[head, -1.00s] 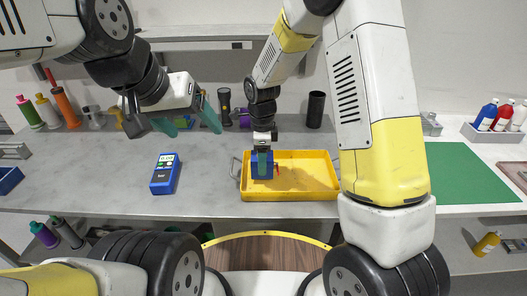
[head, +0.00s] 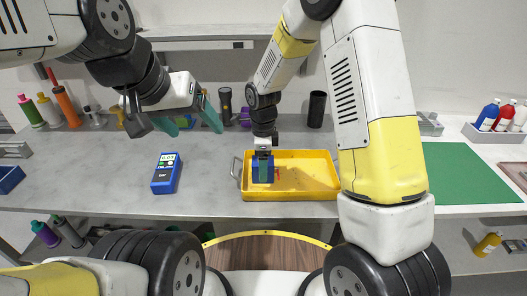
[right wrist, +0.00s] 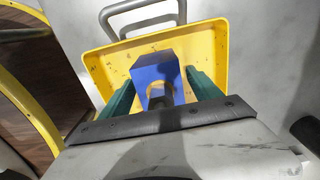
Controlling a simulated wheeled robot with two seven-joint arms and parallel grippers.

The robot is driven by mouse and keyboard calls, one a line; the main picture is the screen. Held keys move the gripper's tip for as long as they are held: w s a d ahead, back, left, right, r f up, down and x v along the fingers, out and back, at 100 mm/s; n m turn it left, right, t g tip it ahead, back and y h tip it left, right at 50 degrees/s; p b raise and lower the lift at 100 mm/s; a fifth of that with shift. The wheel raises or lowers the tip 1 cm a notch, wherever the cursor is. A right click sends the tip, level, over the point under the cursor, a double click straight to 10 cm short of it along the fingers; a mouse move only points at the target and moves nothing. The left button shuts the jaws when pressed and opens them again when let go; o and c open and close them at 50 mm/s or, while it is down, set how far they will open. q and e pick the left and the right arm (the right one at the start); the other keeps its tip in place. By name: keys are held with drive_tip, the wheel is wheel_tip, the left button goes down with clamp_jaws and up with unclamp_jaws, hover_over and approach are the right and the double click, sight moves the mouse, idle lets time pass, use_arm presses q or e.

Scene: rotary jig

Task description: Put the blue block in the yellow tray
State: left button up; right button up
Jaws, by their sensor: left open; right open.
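The blue block (head: 257,176) is at the left part of the yellow tray (head: 315,193). In the right wrist view the block (right wrist: 152,68) shows a round opening and stands inside the tray (right wrist: 98,62), seemingly on its floor. My right gripper (head: 263,160) is over the block, pointing down. In the wrist view its green fingers (right wrist: 161,84) are open on either side of the block, with a gap visible at the right finger. My left gripper (head: 183,121) is open and empty above the bench, left of the tray.
A blue handheld meter (head: 166,173) lies on the grey bench left of the tray. A metal handle (head: 236,168) is at the tray's left end. A green mat (head: 462,175) lies at right. Bottles and tools line the back. Bench between meter and tray is clear.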

wheel_tip(320, 180, up, 12)
drive_tip(key=shift+f, duration=0.25)
drive_tip(key=s+d+r+n+t+y, duration=0.1)
drive_tip(key=s+d+r+n+t, duration=0.2)
drive_tip(key=s+d+r+n, duration=0.4)
drive_tip(key=s+d+r+n+t+y, duration=0.1)
drive_tip(key=s+d+r+n+t, duration=0.2)
drive_tip(key=s+d+r+n, duration=0.5)
drive_tip(key=s+n, duration=0.3)
drive_tip(key=s, duration=0.1)
drive_tip(key=shift+s+r, duration=0.25)
drive_tip(key=shift+s, duration=0.05)
